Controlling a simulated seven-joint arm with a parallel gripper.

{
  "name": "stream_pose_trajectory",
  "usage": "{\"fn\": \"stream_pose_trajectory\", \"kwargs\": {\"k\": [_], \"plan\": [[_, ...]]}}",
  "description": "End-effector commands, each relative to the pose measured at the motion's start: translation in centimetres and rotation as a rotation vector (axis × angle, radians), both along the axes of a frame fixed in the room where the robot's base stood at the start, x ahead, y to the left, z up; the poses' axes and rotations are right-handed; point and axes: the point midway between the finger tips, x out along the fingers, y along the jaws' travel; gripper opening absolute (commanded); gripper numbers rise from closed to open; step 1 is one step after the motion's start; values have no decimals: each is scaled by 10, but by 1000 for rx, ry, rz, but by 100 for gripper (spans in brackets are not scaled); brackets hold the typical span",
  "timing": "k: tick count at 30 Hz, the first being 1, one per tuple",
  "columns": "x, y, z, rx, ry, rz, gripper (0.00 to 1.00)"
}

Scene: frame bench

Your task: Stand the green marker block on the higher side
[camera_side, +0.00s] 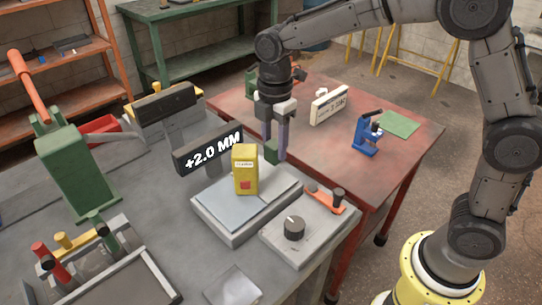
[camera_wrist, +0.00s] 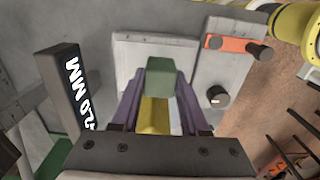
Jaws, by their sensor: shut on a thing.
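The green marker block (camera_side: 271,151) is held between the fingertips of my gripper (camera_side: 277,150). In the wrist view the block (camera_wrist: 160,77) sits between the two purple-grey fingers, with its top showing. My gripper is shut on it, above the grey plate and beside the yellow block. The yellow block (camera_side: 245,170), with a label and a red square, stands upright on the pale plate (camera_side: 215,203). It shows partly below the green block in the wrist view (camera_wrist: 154,115). A dark display (camera_side: 208,150) reads "+2.0 MM" behind the plate.
A panel with a dark knob (camera_side: 294,228) and an orange lever (camera_side: 325,197) lies at the plate's right. A blue device (camera_side: 367,133), a white sign (camera_side: 328,105) and a green mat (camera_side: 398,123) are on the red table. A green press (camera_side: 75,170) stands at left.

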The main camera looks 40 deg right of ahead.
Motion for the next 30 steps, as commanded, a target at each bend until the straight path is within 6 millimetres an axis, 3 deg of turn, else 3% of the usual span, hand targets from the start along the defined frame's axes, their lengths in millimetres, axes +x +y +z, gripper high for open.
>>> {"fn": "stream_pose_trajectory", "kwargs": {"k": [10,24,25,29,30], "plan": [[9,2,-38,0,2,0,0],[9,2,-45,0,0,0,0],[9,2,-45,0,0,0,49],[9,2,-45,0,0,0,73],[9,2,-45,0,0,0,74]]}}
